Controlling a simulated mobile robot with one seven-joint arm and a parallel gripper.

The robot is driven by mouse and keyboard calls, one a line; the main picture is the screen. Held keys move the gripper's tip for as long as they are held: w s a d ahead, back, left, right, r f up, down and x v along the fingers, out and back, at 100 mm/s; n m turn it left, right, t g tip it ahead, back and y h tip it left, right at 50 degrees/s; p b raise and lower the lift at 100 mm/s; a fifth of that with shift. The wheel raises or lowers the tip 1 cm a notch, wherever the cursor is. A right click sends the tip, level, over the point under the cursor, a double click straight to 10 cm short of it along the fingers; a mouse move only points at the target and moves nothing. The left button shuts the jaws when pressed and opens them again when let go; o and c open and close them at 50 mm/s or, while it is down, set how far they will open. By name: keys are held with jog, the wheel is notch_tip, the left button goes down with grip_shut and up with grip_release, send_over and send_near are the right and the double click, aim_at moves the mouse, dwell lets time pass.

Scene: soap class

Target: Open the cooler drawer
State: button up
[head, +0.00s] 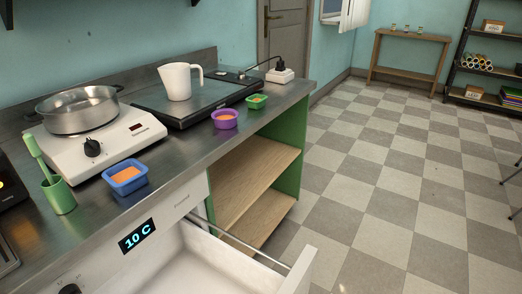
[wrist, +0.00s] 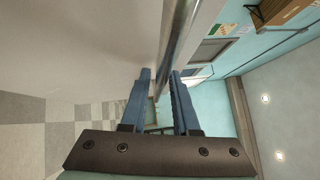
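The cooler drawer (head: 299,272) is pulled out at the bottom of the head view. Its pale, bare inside shows, with a thin metal rail along the far side. The cooler front has a display (head: 137,236) reading 10 C and a dark knob below it. My gripper is outside the head view. In the wrist view my gripper (wrist: 160,78) has its two blue fingers apart. A metal bar (wrist: 176,40), seemingly the drawer handle, runs down from the top to between or just in front of the fingertips. I cannot tell whether they touch it.
The counter above holds a hot plate with a pot (head: 80,110), a white pitcher (head: 180,81), a blue bowl (head: 125,177), a purple bowl (head: 225,119) and a green cup (head: 59,195). Open wooden shelves (head: 250,165) stand beside the drawer. The checkered floor (head: 400,190) to the right is clear.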

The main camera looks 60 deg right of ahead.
jog(key=shift+o, duration=0.9)
jog(key=v, duration=1.3)
